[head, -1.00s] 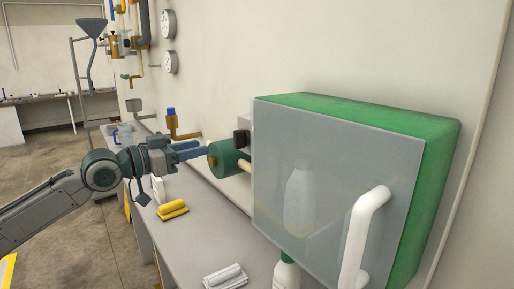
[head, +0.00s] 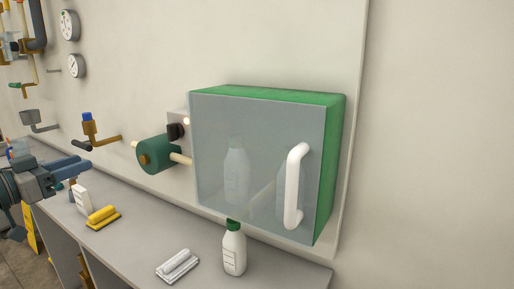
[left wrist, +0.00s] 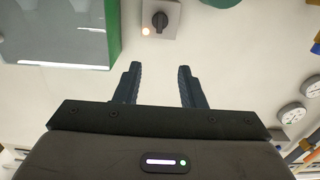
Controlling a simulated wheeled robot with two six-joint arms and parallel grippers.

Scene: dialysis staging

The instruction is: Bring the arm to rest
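My left gripper (head: 76,168) is at the left edge of the head view, above the counter and left of the green roll (head: 152,156). A gap separates it from the roll. In the left wrist view its two dark fingers (left wrist: 159,70) are spread apart with nothing between them. The wall panel with a black knob (left wrist: 160,20) and a small lit lamp shows beyond the fingertips. My right gripper is in neither view.
A green cabinet with a clear front (head: 260,150) and white handle (head: 297,185) hangs on the wall. A brass pipe fitting (head: 90,130) is near the gripper.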

